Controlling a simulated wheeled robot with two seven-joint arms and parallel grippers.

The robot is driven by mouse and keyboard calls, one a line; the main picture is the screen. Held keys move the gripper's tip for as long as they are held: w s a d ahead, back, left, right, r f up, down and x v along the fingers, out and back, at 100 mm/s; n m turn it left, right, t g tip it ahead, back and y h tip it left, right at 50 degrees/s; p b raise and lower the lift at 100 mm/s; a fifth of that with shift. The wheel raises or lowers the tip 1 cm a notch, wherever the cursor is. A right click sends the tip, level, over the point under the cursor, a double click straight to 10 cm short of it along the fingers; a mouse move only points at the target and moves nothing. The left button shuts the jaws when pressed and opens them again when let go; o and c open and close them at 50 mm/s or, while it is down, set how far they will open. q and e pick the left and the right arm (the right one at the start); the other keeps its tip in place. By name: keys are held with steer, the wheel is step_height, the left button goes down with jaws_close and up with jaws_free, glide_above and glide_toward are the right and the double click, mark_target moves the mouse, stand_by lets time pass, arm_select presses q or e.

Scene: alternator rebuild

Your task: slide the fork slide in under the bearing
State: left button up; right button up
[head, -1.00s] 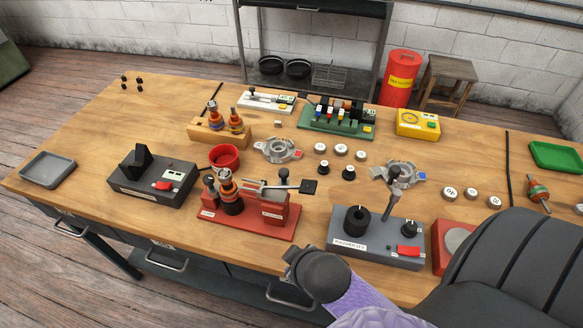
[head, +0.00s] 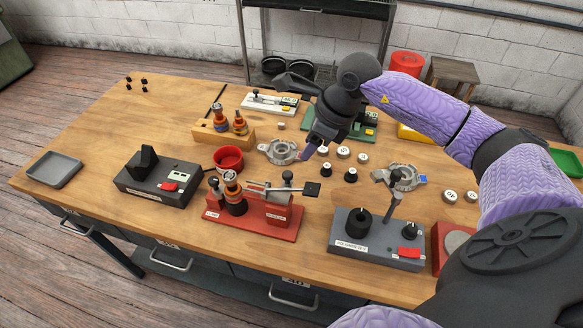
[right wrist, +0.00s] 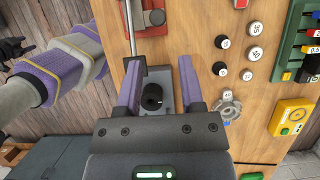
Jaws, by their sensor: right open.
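The red puller stand (head: 255,218) sits at the front middle of the bench. An orange and dark rotor stands upright at its left end, with the bearing (head: 231,177) near its top. The fork slide (head: 275,190) lies level along the stand, its black paddle handle (head: 312,189) sticking out to the right. Whether its fork is under the bearing is too small to tell. My right gripper (head: 310,150) is above and behind the handle, open and empty; its spread fingers (right wrist: 158,62) show in the right wrist view. A dark part (right wrist: 12,48), seemingly my left gripper, shows at that view's edge.
A dark press box (head: 155,185) and red cup (head: 228,158) are left. A metal housing (head: 278,151) and small knobs lie behind. Bare wood (head: 270,268) is in front.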

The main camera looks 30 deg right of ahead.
mark_target(288, 173)
steer(key=x, duration=0.9)
steer(key=shift+a+f+b, duration=0.25)
steer(key=shift+f+b, duration=0.05)
steer(key=shift+b, duration=0.05)
jaws_close()
steer(key=shift+w, duration=0.1)
stand_by(0.7)
